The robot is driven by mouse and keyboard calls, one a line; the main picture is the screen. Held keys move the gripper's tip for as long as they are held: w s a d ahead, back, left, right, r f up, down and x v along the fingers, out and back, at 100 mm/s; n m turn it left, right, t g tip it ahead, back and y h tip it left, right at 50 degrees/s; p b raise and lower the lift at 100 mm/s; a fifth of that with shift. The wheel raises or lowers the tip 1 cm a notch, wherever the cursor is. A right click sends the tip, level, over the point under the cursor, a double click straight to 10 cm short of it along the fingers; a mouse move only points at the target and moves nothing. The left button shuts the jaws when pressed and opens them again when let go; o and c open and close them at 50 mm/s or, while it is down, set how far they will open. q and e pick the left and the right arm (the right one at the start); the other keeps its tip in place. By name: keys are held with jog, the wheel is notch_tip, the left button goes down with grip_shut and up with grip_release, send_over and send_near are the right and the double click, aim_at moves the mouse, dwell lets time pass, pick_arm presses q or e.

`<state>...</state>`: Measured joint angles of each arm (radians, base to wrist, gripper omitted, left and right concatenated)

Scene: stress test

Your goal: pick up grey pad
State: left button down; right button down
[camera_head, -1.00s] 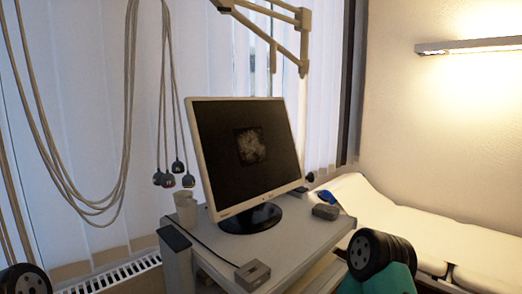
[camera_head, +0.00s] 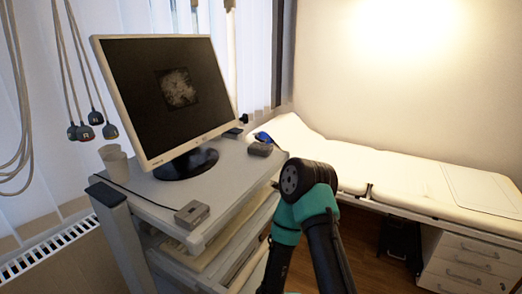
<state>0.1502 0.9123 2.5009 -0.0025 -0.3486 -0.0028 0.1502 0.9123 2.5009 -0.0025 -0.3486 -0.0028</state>
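A pale, flat, square pad (camera_head: 482,188) lies on the white bed at the far right of the view. It looks whitish-grey in this light, and I cannot tell for sure that it is the grey pad. A small grey box (camera_head: 192,214) sits on the front edge of the cart top, with a cord leading to it. A darker grey block (camera_head: 260,149) sits at the cart's right rear. One of my arms, black and teal, stands at the lower middle, in front of the cart's right side. Neither gripper is in view.
A monitor (camera_head: 160,90) and a cup (camera_head: 114,160) stand on the cart (camera_head: 225,180). A blue item (camera_head: 264,138) lies by the bed's left end. Cables with plugs (camera_head: 84,132) hang at the left. The long bed (camera_head: 400,170) has drawers (camera_head: 470,262) below. Wooden floor shows between cart and bed.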

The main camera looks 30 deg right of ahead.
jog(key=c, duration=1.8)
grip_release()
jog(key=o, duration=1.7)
